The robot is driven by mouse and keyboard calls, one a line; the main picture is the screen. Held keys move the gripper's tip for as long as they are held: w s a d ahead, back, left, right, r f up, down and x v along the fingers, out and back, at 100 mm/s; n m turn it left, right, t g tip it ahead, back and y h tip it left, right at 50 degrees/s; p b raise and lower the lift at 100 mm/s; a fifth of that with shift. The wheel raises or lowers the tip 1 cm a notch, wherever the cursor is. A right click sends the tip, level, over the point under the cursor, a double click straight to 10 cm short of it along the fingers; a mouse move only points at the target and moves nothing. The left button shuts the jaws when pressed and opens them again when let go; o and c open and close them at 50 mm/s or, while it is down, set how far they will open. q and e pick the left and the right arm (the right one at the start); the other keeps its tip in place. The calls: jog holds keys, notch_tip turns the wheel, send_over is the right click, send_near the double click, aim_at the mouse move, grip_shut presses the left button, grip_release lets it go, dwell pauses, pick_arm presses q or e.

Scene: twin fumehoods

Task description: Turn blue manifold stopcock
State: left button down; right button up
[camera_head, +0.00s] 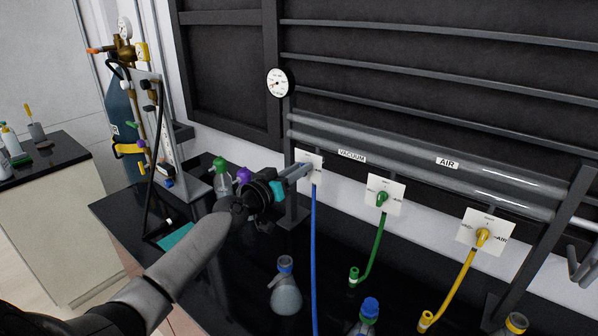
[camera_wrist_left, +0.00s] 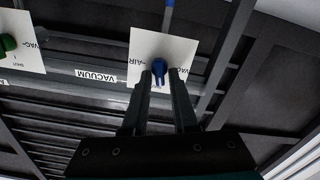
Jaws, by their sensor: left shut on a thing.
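The blue stopcock (camera_wrist_left: 159,67) sits on a white plate (camera_wrist_left: 186,52) marked AIR and VAC in the left wrist view. My left gripper (camera_wrist_left: 160,76) has one finger on each side of its handle and is shut on it. In the head view my left gripper (camera_head: 303,170) reaches the leftmost plate (camera_head: 314,158) from the left and hides the blue stopcock. A blue hose (camera_head: 314,250) hangs down below that plate. My right gripper is not in view.
A green stopcock (camera_head: 381,199) and a yellow stopcock (camera_head: 482,237) are to the right on the manifold. Flasks, including a blue-topped one (camera_head: 286,295), stand on the black bench below. A gauge (camera_head: 280,82) is above. Green-capped (camera_head: 219,180) and purple-capped vessels stand behind my left arm.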

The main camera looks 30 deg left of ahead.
pick_arm(q)
jog(key=shift+a+f+n, duration=0.1)
jog(key=shift+f+n, duration=0.05)
jog(key=shift+n, duration=2.3)
jog(key=shift+a+f+n, duration=0.1)
jog(key=shift+n, duration=2.3)
jog(key=shift+a+f+n, duration=0.1)
jog(key=shift+f+n, duration=0.05)
jog(key=shift+n, duration=2.3)
jog(key=c, duration=0.9)
grip_release()
